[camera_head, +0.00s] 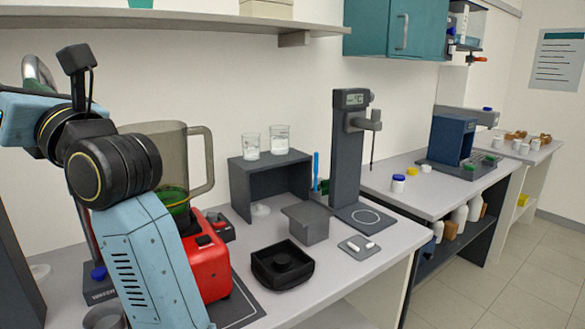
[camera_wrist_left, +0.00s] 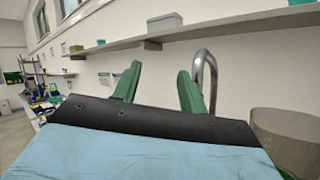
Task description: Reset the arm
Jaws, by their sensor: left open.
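My left arm is raised on the left of the head view, with its blue forearm (camera_head: 145,262) in front of the red blender. A curved metal pipe (camera_wrist_left: 210,68) shows just beyond the right-hand finger. My right gripper is in neither view.
The blender jug (camera_head: 182,150) with green liquid stands on its red base (camera_head: 207,262) close to my arm. A black tub (camera_head: 281,266), a dark riser (camera_head: 268,178) with beakers and a stand (camera_head: 347,150) are farther right. A wall shelf (camera_head: 150,20) runs above.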

